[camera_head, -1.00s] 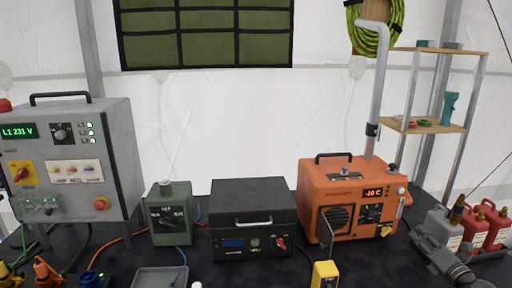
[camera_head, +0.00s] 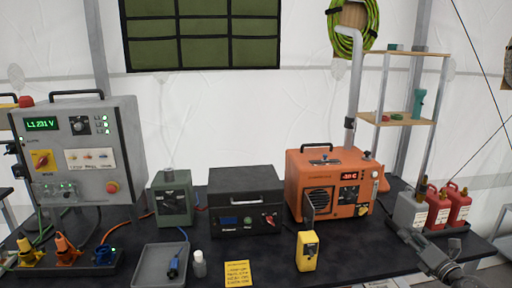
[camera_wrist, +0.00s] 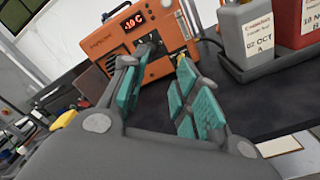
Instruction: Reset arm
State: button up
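My gripper (camera_wrist: 166,55) is in the wrist view, its teal-padded fingers parted with nothing between them. It points toward the orange heater-like unit (camera_wrist: 130,42) and looks apart from it. In the head view my grey arm (camera_head: 432,258) reaches in from the lower right corner, over the right part of the dark table (camera_head: 345,262). The fingertips are hard to make out there. The orange unit (camera_head: 335,185), with a lit red display and a grey pipe, stands to the left of my arm.
Grey and red canisters (camera_head: 437,210) stand close to my arm at the right. A yellow device (camera_head: 307,251), a grey tray (camera_head: 158,265) and a small white bottle (camera_head: 199,263) are at the table's front. A black case (camera_head: 244,200) stands mid-table; a shelf (camera_head: 405,119) rises behind.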

jog(key=s+a+f+n+g+y+b, duration=0.1)
jog(key=s+a+f+n+g+y, duration=0.4)
jog(key=a+f+n, duration=0.55)
jog(key=s+a+f+n+g+y+b, duration=0.15)
jog(key=s+a+f+n+g, duration=0.4)
jog(key=a, duration=0.75)
jog(key=s+a+f+n+g+h+b, duration=0.2)
jog(key=s+a+f+n+g+h, duration=0.1)
jog(key=s+f+n, duration=1)
jog(key=s+a+f+n+g+h+b, duration=0.1)
jog(key=s+a+f+n+g+h, duration=0.2)
jog(key=s+f+n, duration=1.1)
jog(key=shift+s+f+g+h+b, duration=0.45)
jog(key=shift+s+g+h, duration=0.3)
jog(key=shift+s+h, duration=0.45)
